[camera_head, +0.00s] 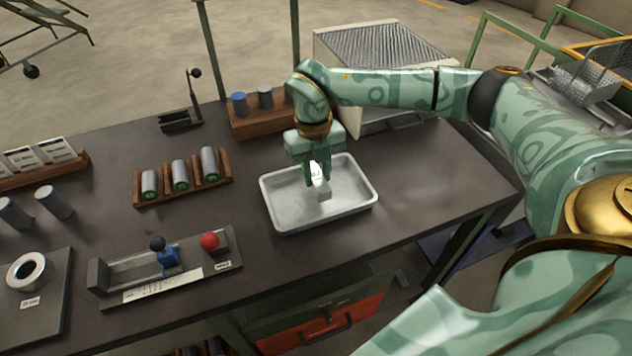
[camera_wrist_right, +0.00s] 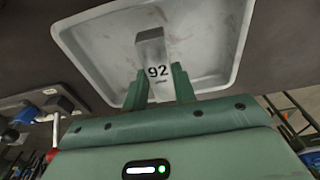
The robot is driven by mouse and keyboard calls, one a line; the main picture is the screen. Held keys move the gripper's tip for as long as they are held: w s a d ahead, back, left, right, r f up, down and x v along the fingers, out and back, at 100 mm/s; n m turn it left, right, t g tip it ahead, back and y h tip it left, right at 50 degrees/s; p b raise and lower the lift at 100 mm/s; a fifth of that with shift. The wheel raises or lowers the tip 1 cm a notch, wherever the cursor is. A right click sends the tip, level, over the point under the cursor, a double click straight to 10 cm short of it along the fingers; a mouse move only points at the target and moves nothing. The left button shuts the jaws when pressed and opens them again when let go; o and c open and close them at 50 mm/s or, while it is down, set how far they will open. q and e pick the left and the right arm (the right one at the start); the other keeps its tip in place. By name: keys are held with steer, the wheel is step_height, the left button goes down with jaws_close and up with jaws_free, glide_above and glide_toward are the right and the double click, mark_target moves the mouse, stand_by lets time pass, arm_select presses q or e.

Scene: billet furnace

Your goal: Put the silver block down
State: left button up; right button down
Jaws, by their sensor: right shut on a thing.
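The silver block (camera_head: 322,187) is held between the fingers of my right gripper (camera_head: 318,178), over the white tray (camera_head: 277,217). In the right wrist view the block (camera_wrist_right: 154,58) carries the number 92 and stands between the two green fingers of the right gripper (camera_wrist_right: 159,88). The tray (camera_wrist_right: 95,68) lies behind it there. I cannot tell whether the block touches the tray floor. My left gripper is not in view.
A rack with several cylinders (camera_head: 137,197) lies left of the tray. A fixture with a blue slider and red knob (camera_head: 209,241) is at the front. A wooden block with cylinders (camera_head: 245,127) and a grey ribbed box (camera_head: 385,45) stand behind. Bare table lies right of the tray (camera_head: 430,180).

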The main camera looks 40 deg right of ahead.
mark_target(316, 176)
step_height(316, 176, down, 3)
steer(key=shift+f+b, duration=0.1)
steer(key=shift+b, duration=0.35)
steer(key=c, duration=1.1)
jaws_free()
steer(key=r+p, duration=0.1)
steer(key=r, duration=0.3)
steer(key=w+r+p, duration=0.1)
steer(key=r, duration=0.3)
steer(key=r+p, duration=0.1)
steer(key=r, duration=0.3)
steer(key=shift+w+r, duration=0.1)
steer(key=shift+w, duration=0.1)
